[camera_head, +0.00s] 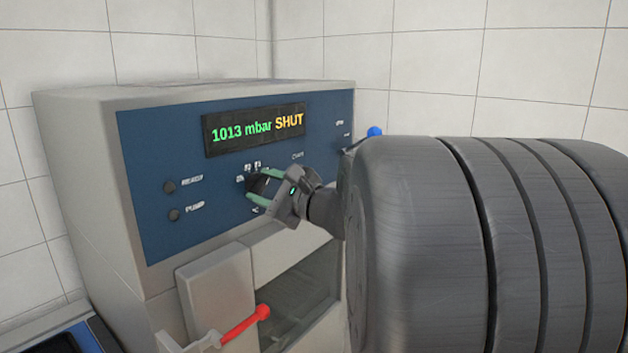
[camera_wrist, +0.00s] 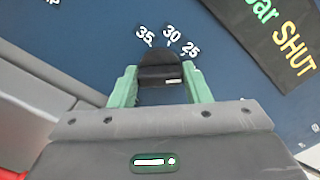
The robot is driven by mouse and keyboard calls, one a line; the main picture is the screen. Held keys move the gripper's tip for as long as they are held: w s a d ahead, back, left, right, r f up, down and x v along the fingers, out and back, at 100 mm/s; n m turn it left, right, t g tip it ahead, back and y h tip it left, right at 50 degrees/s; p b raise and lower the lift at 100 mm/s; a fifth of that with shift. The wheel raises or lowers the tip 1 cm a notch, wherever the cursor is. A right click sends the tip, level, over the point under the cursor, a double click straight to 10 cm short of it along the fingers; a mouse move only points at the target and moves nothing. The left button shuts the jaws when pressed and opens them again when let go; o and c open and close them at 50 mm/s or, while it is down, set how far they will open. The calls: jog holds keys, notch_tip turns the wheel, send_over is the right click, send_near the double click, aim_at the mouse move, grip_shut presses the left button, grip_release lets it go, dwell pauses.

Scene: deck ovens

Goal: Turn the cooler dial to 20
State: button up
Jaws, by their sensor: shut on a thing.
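The cooler dial (camera_wrist: 160,62) is a black knob on the blue panel (camera_head: 150,150). In the wrist view the numbers 35, 30 and 25 fan out above it; the other numbers, including 20, are not visible there. A short white mark shows at the knob's lower right, partly between my fingers. My gripper (camera_wrist: 164,88) is shut on the dial, with one green finger on each side. In the head view my gripper (camera_head: 262,186) reaches the panel from the right and covers much of the dial. The setting cannot be read.
A display (camera_head: 256,128) above reads "1013 mbar SHUT". Two small dark knobs (camera_head: 170,187) sit on the panel's left. A blue-tipped lever (camera_head: 375,132) is at the right, close to my arm. A red-handled lever (camera_head: 246,325) sticks out below, near the oven opening (camera_head: 300,303).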

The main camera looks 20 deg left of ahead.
jog(key=shift+m+p, duration=0.6)
jog(key=shift+m, duration=0.7)
jog(key=shift+f, duration=0.1)
jog(key=o, duration=1)
jog(key=shift+c, duration=0.2)
jog(key=b+v, duration=0.3)
jog(key=v, duration=1.1)
jog(key=shift+a, duration=0.2)
